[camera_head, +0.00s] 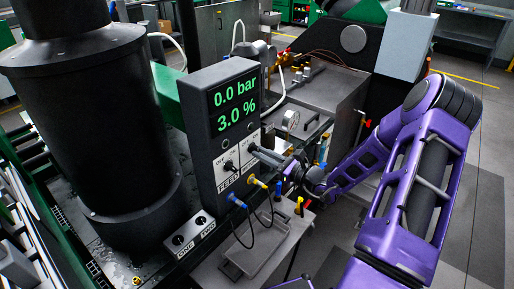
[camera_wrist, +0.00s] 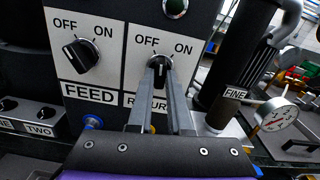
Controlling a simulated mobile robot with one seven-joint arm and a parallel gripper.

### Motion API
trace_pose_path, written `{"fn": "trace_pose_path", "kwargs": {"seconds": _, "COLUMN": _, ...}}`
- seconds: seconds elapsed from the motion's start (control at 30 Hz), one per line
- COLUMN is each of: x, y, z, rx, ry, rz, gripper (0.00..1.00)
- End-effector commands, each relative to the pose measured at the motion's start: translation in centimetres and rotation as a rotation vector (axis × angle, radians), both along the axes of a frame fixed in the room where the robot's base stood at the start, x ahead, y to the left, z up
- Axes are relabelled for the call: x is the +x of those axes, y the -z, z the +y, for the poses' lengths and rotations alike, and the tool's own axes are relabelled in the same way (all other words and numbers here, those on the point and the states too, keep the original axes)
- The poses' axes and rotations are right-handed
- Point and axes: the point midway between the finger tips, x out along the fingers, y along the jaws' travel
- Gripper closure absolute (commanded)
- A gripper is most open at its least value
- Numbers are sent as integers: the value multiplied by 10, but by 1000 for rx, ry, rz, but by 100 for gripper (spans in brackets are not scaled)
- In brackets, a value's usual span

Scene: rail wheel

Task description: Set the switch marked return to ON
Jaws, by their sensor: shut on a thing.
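The return switch (camera_wrist: 159,70) is a black knob on a white plate with OFF at upper left and ON at upper right. Its RETURN label is partly hidden by my fingers. My gripper (camera_wrist: 160,64) is shut on this knob, with one finger on each side. The knob looks roughly upright between OFF and ON, but its exact pointing is hard to tell. In the head view my gripper (camera_head: 257,153) reaches the panel from the right and hides the return knob.
The feed switch (camera_wrist: 80,55) sits just left, its knob turned toward OFF. The display (camera_head: 233,103) reads 0.0 bar and 3.0 %. Yellow and blue plugs with cables (camera_head: 241,201) hang below. A gauge (camera_wrist: 274,119) and a dark cylinder marked FINE stand right.

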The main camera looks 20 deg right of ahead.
Motion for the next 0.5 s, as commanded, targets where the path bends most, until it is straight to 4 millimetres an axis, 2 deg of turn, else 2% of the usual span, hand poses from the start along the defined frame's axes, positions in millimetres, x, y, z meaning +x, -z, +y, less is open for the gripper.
{"fn": "trace_pose_path", "kwargs": {"seconds": 0.3, "x": 0, "y": 0, "z": 0, "rx": 14, "ry": 0, "rz": 9, "gripper": 100}}
{"fn": "trace_pose_path", "kwargs": {"seconds": 0.5, "x": 0, "y": 0, "z": 0, "rx": 189, "ry": 1, "rz": 124, "gripper": 100}}
